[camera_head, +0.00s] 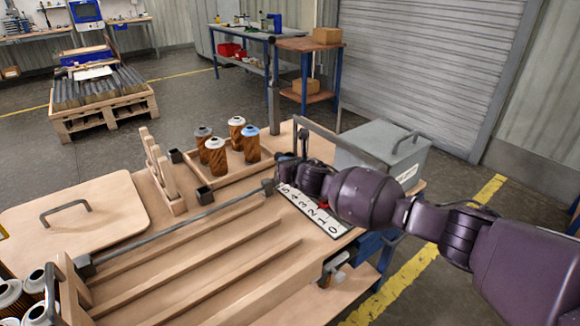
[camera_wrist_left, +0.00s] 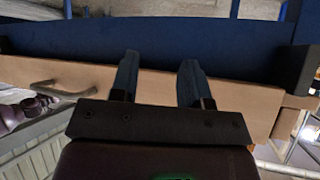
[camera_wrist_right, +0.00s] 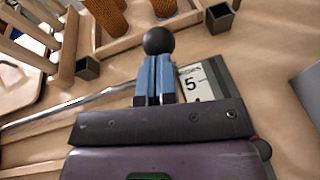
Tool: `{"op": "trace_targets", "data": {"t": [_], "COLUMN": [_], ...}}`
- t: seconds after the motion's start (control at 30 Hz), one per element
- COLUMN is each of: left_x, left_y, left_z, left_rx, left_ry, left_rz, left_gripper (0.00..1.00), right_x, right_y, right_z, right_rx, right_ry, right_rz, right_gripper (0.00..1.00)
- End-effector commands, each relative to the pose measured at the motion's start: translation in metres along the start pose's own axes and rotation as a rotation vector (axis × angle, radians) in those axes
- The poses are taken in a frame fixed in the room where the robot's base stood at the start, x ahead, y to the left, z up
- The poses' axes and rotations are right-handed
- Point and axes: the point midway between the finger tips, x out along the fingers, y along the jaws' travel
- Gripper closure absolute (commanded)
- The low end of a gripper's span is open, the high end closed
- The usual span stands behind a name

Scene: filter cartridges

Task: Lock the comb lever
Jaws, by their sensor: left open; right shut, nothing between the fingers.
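A black ball knob (camera_wrist_right: 158,40), which looks like the lever's end, shows just beyond my right fingertips in the right wrist view. It is not clear whether they touch it. My right gripper (camera_wrist_right: 155,78) is shut with nothing between its fingers. In the head view my right gripper (camera_head: 286,168) is near the end of the long grey bar (camera_head: 190,222), beside the numbered strip (camera_head: 308,208). The arm hides most of the lever there. My left gripper (camera_wrist_left: 158,78) is open and empty, facing a blue beam (camera_wrist_left: 220,42); it is outside the head view.
Several filter cartridges (camera_head: 216,157) stand in a wooden tray (camera_head: 212,182) behind the bar. Wooden slats (camera_head: 200,262) run along the bench front. A grey metal box (camera_head: 384,145) stands at right. A wooden lid (camera_head: 80,222) with a handle lies at left.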

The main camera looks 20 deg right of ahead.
Motion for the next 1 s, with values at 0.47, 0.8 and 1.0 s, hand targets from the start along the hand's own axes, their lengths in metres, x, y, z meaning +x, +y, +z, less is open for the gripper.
{"op": "trace_targets", "data": {"t": [0.47,0.8,1.0], "left_x": [-0.003,0.000,0.002], "left_y": [-0.003,-0.004,-0.003], "left_z": [-0.003,0.005,0.002], "left_rx": [0.006,0.014,0.014], "left_ry": [0.004,-0.007,0.000], "left_rz": [-0.003,0.000,0.002], "left_gripper": [0.57,0.57,0.57], "right_x": [0.034,0.066,0.077], "right_y": [0.009,0.015,0.018], "right_z": [0.024,0.033,0.037], "right_rx": [0.000,0.000,0.001], "right_ry": [0.000,0.003,0.002], "right_rz": [0.002,0.002,0.002], "right_gripper": [1.00,1.00,1.00]}}
